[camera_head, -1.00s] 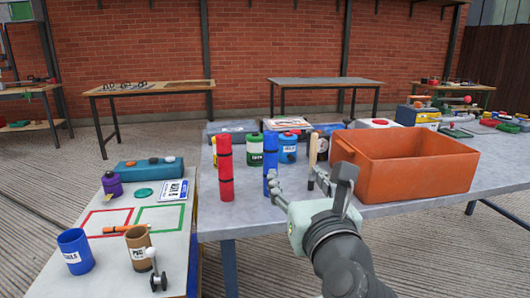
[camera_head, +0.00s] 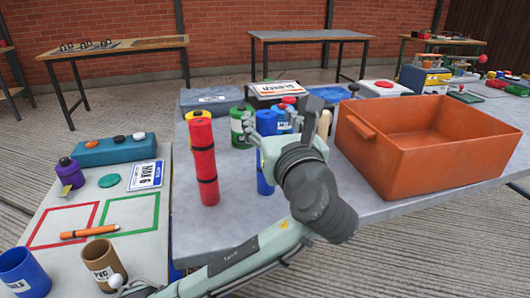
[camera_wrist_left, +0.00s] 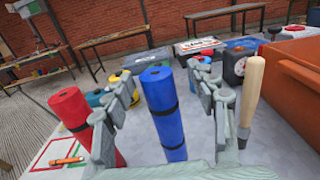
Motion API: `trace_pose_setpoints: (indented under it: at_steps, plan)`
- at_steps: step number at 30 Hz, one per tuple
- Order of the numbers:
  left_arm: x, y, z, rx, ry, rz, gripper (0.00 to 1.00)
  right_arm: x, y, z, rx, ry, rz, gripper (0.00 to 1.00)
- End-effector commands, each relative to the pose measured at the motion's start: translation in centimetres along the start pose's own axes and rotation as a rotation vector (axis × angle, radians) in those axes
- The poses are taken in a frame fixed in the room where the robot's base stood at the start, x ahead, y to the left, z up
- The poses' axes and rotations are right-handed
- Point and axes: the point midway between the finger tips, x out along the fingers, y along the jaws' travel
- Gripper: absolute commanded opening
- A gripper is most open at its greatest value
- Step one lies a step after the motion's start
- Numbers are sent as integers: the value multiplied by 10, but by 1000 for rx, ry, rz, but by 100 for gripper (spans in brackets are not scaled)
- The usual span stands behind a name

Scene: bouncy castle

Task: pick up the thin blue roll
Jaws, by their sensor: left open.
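The thin blue roll (camera_head: 265,123) stands upright on the grey table, with dark bands around it. In the head view my left gripper partly covers it. In the left wrist view the blue roll (camera_wrist_left: 166,112) stands between the two open fingers of my left gripper (camera_wrist_left: 165,80), with no clear grip on it. In the head view the left gripper (camera_head: 281,122) is at the roll's upper part. My right gripper is not in view.
A wooden-handled tool (camera_wrist_left: 252,85) stands close beside the right finger. A large orange bin (camera_head: 410,160) is to the right. A green canister (camera_head: 240,128) and other containers stand behind. A lower side table (camera_head: 95,190) holds cups and small items.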

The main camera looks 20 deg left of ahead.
Motion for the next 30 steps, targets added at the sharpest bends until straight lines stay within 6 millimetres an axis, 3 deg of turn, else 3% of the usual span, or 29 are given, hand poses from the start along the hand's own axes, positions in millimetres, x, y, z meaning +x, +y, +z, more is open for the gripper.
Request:
trace_pose_setpoints:
  at_steps: [10, 19, 30]
  plan:
    - [47, 5, -6, 2, 0, 3, 57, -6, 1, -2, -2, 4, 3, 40]
    - [52, 4, -6, 0, 1, 0, 57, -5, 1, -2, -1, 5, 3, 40]
    - [52, 4, -6, 0, 1, 0, 13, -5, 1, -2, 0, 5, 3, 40]
